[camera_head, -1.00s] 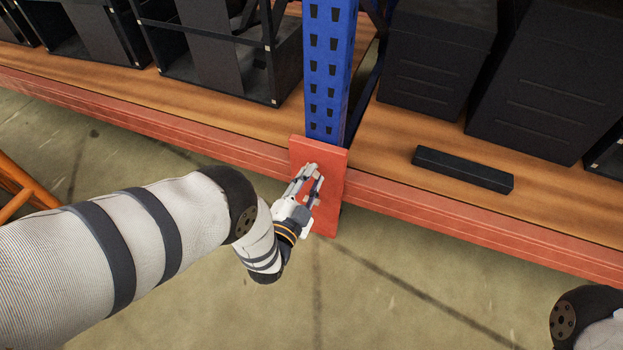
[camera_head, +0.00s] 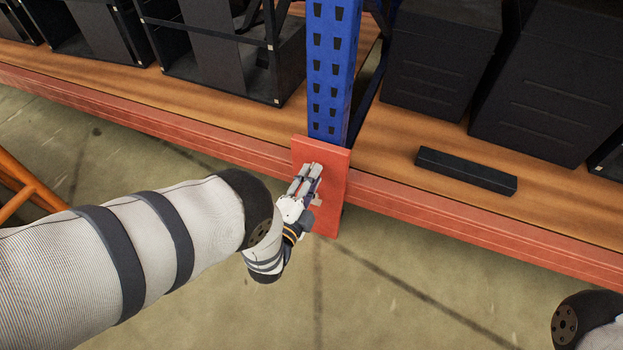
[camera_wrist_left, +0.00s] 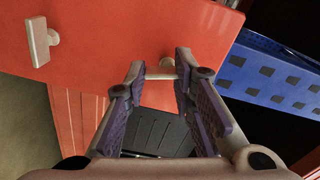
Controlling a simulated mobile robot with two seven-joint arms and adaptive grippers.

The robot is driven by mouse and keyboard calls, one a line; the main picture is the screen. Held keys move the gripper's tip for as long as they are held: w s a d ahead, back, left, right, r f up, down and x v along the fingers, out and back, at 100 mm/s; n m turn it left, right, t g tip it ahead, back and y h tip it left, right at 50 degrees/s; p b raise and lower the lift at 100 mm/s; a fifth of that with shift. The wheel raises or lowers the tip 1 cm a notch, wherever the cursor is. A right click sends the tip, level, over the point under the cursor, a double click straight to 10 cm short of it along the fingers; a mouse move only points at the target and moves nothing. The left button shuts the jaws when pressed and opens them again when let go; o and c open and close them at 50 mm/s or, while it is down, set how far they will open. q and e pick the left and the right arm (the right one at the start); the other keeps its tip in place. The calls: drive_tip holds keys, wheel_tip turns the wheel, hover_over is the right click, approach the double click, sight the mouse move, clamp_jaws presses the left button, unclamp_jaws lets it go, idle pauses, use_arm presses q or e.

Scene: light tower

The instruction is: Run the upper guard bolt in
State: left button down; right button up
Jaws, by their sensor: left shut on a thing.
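The red guard plate (camera_head: 334,180) stands upright in front of the foot of the blue upright (camera_head: 330,75); it also fills the upper left of the left wrist view (camera_wrist_left: 100,30). The upper guard bolt (camera_wrist_left: 161,73) has a pale T-shaped head, on the side nearer the blue upright. My left gripper (camera_head: 312,168) is shut on this head, with one fingertip at each end of it in the left wrist view (camera_wrist_left: 160,66). The fingers hide the upper bolt in the head view. The lower bolt (camera_wrist_left: 40,41) stands out of the plate, apart from the gripper. My right gripper is out of view.
Orange-red beams (camera_head: 450,220) run along the shelf front on both sides of the plate. A black bar (camera_head: 466,170) lies on the right shelf, and dark crates stand behind. Orange tubing (camera_head: 25,185) is at the left. The floor before the plate is clear.

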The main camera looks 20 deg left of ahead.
use_arm(q)
drive_tip(key=shift+w+a+r, duration=0.3)
drive_tip(key=shift+r, duration=0.3)
drive_tip(key=c, duration=1)
unclamp_jaws()
drive_tip(key=shift+s+r, duration=0.1)
drive_tip(key=shift+c, duration=0.2)
drive_tip(key=shift+s+f, duration=0.1)
drive_tip(key=shift+f, duration=0.1)
drive_tip(key=shift+d, duration=0.1)
drive_tip(key=s, duration=1.2)
drive_tip(key=shift+a, duration=0.2)
